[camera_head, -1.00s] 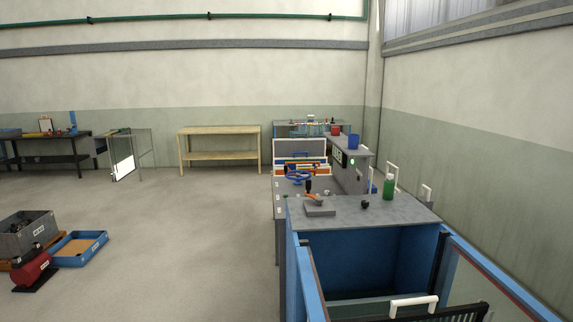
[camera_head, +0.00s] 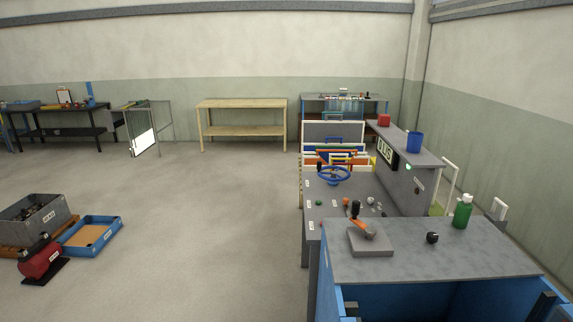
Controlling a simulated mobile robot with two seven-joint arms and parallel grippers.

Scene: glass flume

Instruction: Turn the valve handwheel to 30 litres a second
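The blue valve handwheel (camera_head: 334,174) lies roughly level above the grey bench top (camera_head: 320,190), in the middle right of the head view. A dark display (camera_head: 386,152) with light digits faces it from the raised grey console; I cannot read the digits with certainty. A green light (camera_head: 408,167) shows beside the display. Neither of my grippers is in view, and nothing is touching the handwheel.
A nearer grey top (camera_head: 460,252) carries an orange-handled device (camera_head: 359,220), a black knob (camera_head: 432,238) and a green bottle (camera_head: 463,212). Open floor (camera_head: 200,220) lies left of the bench. A blue tray (camera_head: 91,236) and a grey crate (camera_head: 62,207) stand at the left.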

